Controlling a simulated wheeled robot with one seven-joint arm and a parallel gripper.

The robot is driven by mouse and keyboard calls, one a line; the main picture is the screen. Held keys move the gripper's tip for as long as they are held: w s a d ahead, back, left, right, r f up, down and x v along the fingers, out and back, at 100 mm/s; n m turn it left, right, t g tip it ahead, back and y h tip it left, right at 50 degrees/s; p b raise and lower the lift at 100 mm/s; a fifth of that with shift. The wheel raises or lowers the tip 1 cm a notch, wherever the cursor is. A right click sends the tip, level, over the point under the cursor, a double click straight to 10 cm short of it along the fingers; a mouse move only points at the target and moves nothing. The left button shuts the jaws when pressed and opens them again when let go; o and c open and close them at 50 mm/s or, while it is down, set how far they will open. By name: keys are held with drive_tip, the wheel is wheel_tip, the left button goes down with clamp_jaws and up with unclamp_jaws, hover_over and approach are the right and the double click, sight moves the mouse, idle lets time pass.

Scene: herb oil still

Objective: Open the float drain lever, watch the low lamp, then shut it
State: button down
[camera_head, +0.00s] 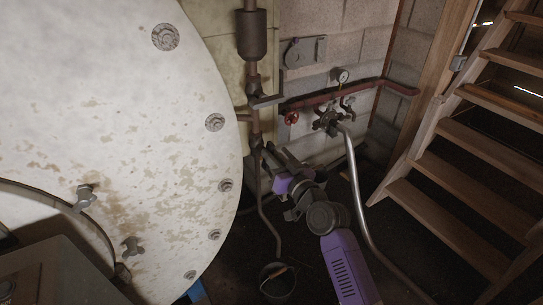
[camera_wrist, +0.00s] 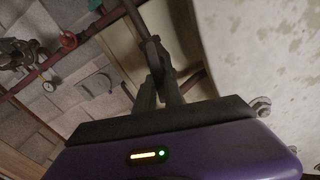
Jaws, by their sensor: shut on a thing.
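A dark upright cylinder (camera_head: 251,35), which looks like the float chamber, sits on the vertical pipe beside the big pale vessel (camera_head: 110,110). A grey lever-like handle (camera_head: 267,101) sticks out to the right of the pipe below it. My gripper (camera_head: 268,152) is lower on the same pipe, its fingers reaching up and left to a fitting there. In the wrist view my gripper (camera_wrist: 160,75) is shut on a dark bar-like part, probably the drain lever, mostly hidden between the fingers. I cannot make out a low lamp in either view.
A bucket (camera_head: 277,283) stands under the thin drain pipe. A red pipe (camera_head: 340,95) with a red handwheel (camera_head: 291,118), a gauge (camera_head: 341,76) and a valve cluster (camera_head: 330,121) runs along the block wall. Wooden stairs (camera_head: 470,150) stand at the right.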

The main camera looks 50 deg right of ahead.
drive_tip(key=shift+s+d+f+m+p, duration=0.2)
drive_tip(key=shift+m+p, duration=0.35)
drive_tip(key=shift+m, duration=2)
drive_tip(key=shift+w+d+f+m+p, duration=0.2)
drive_tip(key=shift+m+p, duration=0.3)
drive_tip(key=shift+m, duration=2.1)
drive_tip(key=shift+s+d+f+m+p, duration=0.1)
drive_tip(key=shift+s+f+m+p, duration=0.3)
drive_tip(key=shift+m, duration=2.15)
drive_tip(key=shift+w, duration=0.2)
drive_tip(key=c, duration=1.5)
unclamp_jaws()
drive_tip(key=shift+o, duration=0.2)
drive_tip(key=shift+r, duration=0.1)
